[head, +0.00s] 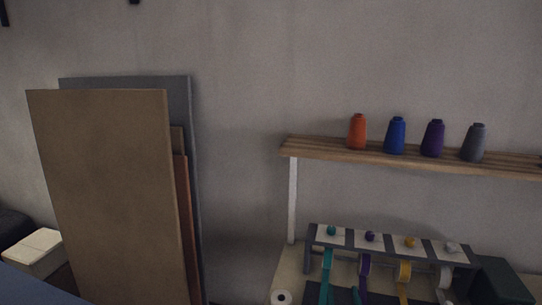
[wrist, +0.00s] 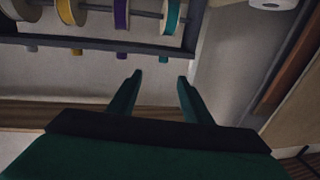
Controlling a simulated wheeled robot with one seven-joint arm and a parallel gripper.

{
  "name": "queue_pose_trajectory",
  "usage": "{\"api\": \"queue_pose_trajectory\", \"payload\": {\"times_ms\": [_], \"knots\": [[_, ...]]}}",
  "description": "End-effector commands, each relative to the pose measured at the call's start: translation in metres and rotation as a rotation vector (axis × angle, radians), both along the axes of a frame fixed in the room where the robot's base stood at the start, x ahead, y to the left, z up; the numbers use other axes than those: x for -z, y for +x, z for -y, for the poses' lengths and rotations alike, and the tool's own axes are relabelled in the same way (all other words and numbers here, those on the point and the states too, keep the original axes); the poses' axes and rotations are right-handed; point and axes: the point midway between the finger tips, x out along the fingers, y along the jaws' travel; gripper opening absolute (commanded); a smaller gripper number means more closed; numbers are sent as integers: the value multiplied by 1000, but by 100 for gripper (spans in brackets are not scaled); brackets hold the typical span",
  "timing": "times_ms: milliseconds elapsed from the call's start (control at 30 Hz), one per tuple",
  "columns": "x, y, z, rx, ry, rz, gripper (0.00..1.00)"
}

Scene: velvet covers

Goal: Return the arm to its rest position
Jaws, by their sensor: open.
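My gripper (wrist: 160,82) shows in the wrist view, with its two dark green fingers apart and nothing between them. Its wide green body fills the bottom of that view. The fingers point toward the pale wall or surface below the ribbon rack (wrist: 105,46) in the picture, and they look clear of the rack. My gripper is not visible in the head view, so its height and distance from my body cannot be told.
The ribbon rack (head: 390,247) stands at lower right in the head view, below a wooden shelf (head: 330,153) with several thread cones. A white roll (head: 281,297) is beside it. Tall boards (head: 105,190) lean on the wall at left, near a pale box (head: 35,252).

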Motion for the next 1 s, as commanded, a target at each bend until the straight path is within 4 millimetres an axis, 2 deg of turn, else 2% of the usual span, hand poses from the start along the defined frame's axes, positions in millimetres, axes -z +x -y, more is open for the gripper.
{"api": "queue_pose_trajectory", "payload": {"times_ms": [267,467,733,1000], "knots": [[35,-24,-29,1,29,-18,45],[70,-57,-54,13,55,-38,45],[124,-135,-100,29,83,-80,45],[154,-220,-141,22,87,-121,45]]}}
